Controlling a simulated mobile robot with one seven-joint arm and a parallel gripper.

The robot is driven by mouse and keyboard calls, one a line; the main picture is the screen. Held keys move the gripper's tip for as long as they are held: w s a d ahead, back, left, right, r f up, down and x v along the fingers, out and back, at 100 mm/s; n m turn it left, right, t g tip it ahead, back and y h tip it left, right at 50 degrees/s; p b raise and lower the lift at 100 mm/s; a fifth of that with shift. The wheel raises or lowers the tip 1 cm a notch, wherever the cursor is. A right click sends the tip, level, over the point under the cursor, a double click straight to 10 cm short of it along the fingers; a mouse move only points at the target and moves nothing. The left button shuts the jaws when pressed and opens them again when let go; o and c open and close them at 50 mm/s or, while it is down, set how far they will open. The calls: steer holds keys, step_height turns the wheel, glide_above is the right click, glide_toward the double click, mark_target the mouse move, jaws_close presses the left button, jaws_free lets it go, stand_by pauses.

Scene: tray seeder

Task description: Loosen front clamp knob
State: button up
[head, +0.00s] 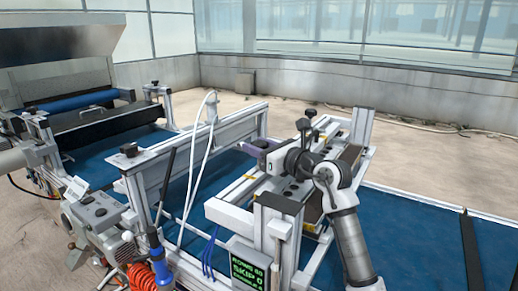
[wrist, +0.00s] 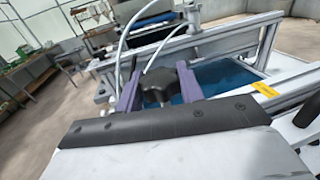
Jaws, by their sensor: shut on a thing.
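The black lobed clamp knob (wrist: 157,86) shows in the wrist view between the two purple fingers of my gripper (wrist: 158,92). My gripper is shut on the knob, with one finger on each side of it. In the head view, my gripper (head: 252,148) reaches left from the wrist over the aluminium seeder frame (head: 228,212). The gripped knob cannot be made out there. Other black knobs (head: 304,125) stand upright just behind my wrist in the head view.
A display box (head: 247,262) with green text is at the front of the frame. White hoses (head: 204,140) rise left of my gripper. A blue belt (head: 415,235) runs under the frame. An aluminium crossbeam (head: 190,148) stands to the left.

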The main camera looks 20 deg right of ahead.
steer(key=o, duration=1)
steer(key=b+v, duration=0.4)
steer(key=v, duration=0.9)
steer(key=shift+s+d, duration=0.2)
steer(key=shift+s, duration=0.15)
